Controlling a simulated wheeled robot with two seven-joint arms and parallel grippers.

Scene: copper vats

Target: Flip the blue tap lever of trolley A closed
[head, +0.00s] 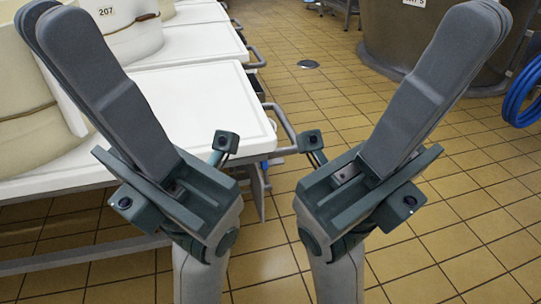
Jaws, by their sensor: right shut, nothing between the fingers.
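No blue tap lever is clearly visible, and no trolley shows a letter A. A small blue patch (265,166) shows beside the near white table's right corner; it is too small to identify. My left gripper (62,22) points up and away over the white tables at the left. Its fingers lie nearly together, and I cannot tell whether a gap is left between them. My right gripper (482,22) is shut and empty, raised in front of the large vat at the right. No contact of either gripper with anything shows.
A white-topped table (215,110) with a metal side handle (283,124) stands at the left. More such tables and a pale tub marked 207 (132,34) stand behind. A large brown vat (400,40) and a blue hose (520,95) are at the right. Tiled floor lies open between.

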